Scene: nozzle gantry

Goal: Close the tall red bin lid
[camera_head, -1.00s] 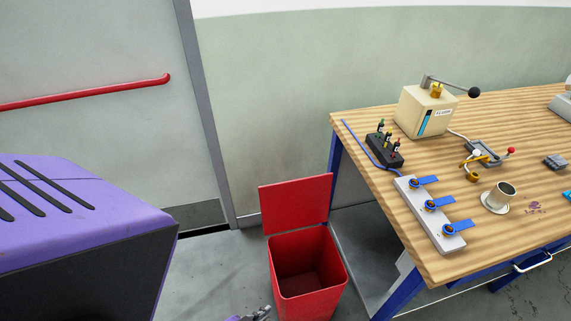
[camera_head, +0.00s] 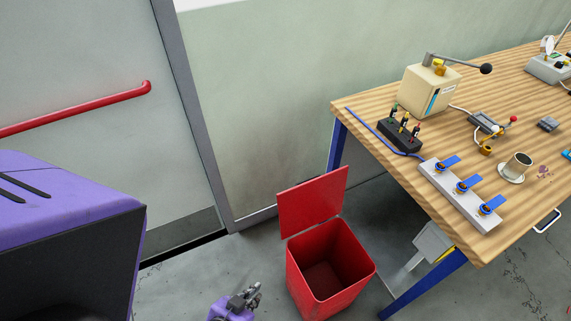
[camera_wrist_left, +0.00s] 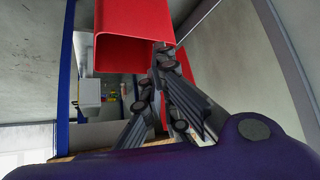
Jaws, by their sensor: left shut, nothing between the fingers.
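The tall red bin (camera_head: 326,285) stands on the floor left of the workbench with its mouth open and its inside looking empty. Its red lid (camera_head: 312,203) stands raised at the back edge, tilted up. My left gripper (camera_head: 255,288) is left of the bin, low in the head view, shut and empty, apart from the lid. In the left wrist view the bin (camera_wrist_left: 130,22) appears at the top, and the lid (camera_wrist_left: 184,66) shows partly behind the fingers of my gripper (camera_wrist_left: 160,52). I cannot tell whether the fingers touch the bin. My right gripper is not in view.
The wooden workbench (camera_head: 375,107) stands right of the bin, with a blue leg (camera_head: 425,287) close to it. A grey door with a red bar (camera_head: 75,112) is at the left. Bare floor (camera_head: 185,275) lies left of the bin.

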